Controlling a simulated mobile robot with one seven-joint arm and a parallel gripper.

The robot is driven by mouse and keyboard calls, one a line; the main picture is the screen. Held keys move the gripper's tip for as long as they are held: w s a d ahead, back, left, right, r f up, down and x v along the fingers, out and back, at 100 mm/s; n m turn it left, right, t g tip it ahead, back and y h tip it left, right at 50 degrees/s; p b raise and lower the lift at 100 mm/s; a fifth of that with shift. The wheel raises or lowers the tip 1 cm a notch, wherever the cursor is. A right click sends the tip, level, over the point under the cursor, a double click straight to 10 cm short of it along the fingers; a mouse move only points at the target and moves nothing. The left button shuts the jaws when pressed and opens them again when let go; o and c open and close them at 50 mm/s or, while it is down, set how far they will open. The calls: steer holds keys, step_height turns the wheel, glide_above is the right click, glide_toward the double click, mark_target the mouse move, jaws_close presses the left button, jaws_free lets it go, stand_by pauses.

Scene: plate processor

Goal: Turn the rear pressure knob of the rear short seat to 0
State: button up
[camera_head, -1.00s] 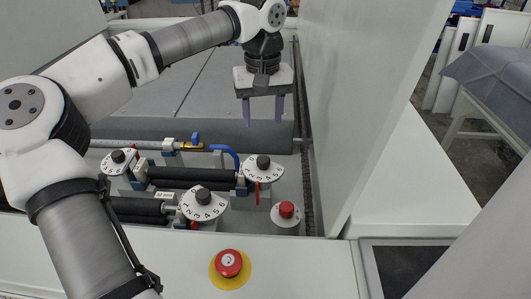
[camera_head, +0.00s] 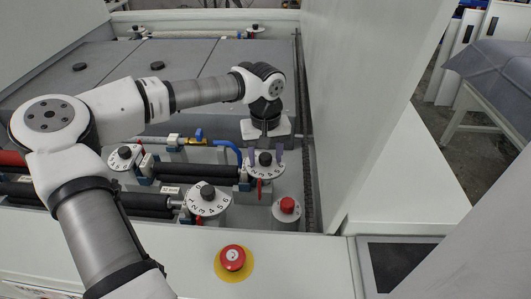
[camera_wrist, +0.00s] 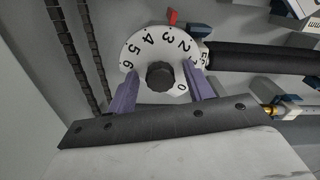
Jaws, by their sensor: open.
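A black knob (camera_head: 265,159) on a white numbered dial (camera_head: 280,170) sits at the right rear of the roller unit in the head view. In the wrist view the same black knob (camera_wrist: 160,76) stands at the centre of its dial (camera_wrist: 147,58), numbered 0 to 6. A red pointer (camera_wrist: 172,17) is at the dial's edge, nearest the 3. My gripper (camera_head: 266,153) points down over this dial. In the wrist view my gripper (camera_wrist: 163,90) is open, its purple fingers on either side of the knob. Whether they touch it cannot be told.
Another dial knob (camera_head: 207,190) stands in front, and one more (camera_head: 124,152) at the left. A red button (camera_head: 287,205) is close by at right, and a red emergency stop (camera_head: 232,257) on the front ledge. A tall white panel (camera_head: 355,100) rises at right.

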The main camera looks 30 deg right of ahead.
steer(key=shift+c, duration=0.4)
steer(key=c, duration=0.9)
